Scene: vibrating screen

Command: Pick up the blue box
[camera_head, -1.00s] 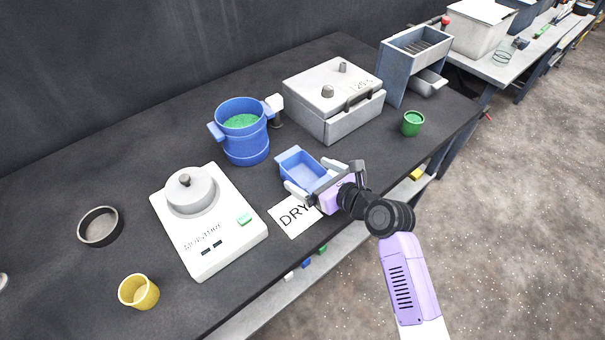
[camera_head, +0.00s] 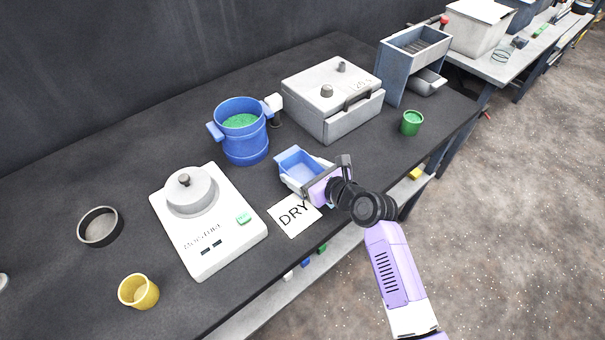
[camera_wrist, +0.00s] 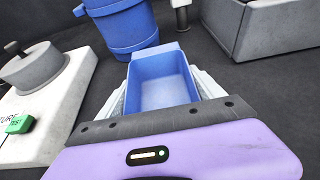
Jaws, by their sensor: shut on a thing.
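The blue box (camera_head: 297,162) is an open-topped rectangular bin near the front of the dark table, just behind the DRY card. In the wrist view the blue box (camera_wrist: 163,84) stands straight ahead, with its empty inside showing. My gripper (camera_head: 304,178) reaches it from the front right. Its pale fingers lie along both sides of the box and are shut on it. In the wrist view my gripper (camera_wrist: 165,95) has one finger at each side wall. The box looks level. I cannot tell whether its bottom touches the table.
A blue bucket (camera_head: 244,146) with green contents stands behind the box. A white moisture device (camera_head: 225,250) is to the left, a grey lidded case (camera_head: 330,115) behind right, and a green cup (camera_head: 411,124) at right. The DRY card (camera_head: 291,219) lies in front, near the table edge.

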